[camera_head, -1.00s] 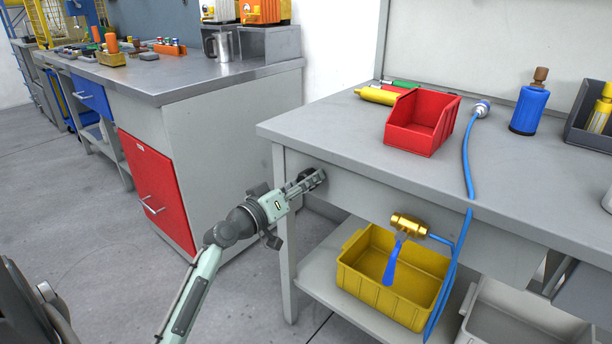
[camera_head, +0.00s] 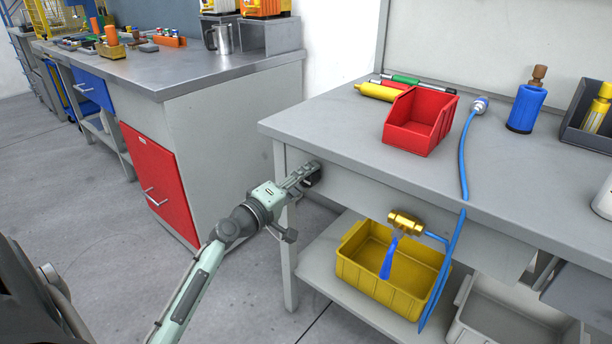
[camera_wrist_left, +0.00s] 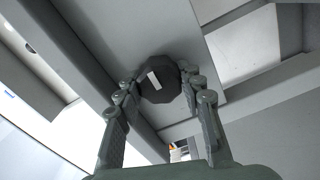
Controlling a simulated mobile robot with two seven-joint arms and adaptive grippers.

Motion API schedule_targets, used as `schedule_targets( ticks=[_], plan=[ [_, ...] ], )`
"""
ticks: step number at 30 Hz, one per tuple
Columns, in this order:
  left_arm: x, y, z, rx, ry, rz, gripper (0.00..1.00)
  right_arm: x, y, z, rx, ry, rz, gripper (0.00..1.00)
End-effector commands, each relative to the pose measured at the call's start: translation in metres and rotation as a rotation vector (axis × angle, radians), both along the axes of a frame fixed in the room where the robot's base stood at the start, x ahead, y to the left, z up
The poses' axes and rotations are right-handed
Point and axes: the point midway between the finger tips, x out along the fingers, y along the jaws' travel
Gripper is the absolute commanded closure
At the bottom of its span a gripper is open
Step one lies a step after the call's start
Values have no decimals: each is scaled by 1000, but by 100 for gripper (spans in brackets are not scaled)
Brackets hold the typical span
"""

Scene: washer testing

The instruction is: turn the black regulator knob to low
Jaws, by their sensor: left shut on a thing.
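The black regulator knob (camera_wrist_left: 158,80) is mounted on the grey front panel under the tabletop. In the left wrist view it is a dark, many-sided knob with a white mark that points up and slightly left. My left gripper (camera_wrist_left: 160,88) is shut on the knob, with one finger on each side. In the head view the left gripper (camera_head: 306,174) is at the left end of the panel, and its fingers hide most of the knob. The lettering around the knob cannot be read. My right gripper is not in view.
A gold valve with a blue lever (camera_head: 404,224) hangs from the panel, right of the knob. A yellow bin (camera_head: 390,285) stands on the shelf below. A red bin (camera_head: 420,122) sits on the tabletop. A red-fronted cabinet (camera_head: 158,187) stands to the left.

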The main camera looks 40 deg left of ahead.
Motion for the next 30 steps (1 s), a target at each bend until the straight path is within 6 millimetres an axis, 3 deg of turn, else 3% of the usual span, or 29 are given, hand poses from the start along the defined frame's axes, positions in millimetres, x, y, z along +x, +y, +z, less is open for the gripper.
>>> schedule_targets(
  ticks=[16,17,21,30],
  plan=[
    [0,1,1,-25,0,3,91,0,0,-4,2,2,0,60],
    [0,1,1,-24,0,3,60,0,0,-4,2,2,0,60],
    [0,1,1,-24,0,2,43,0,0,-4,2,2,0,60],
    [0,0,0,-24,2,1,41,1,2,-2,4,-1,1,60]
  ],
)
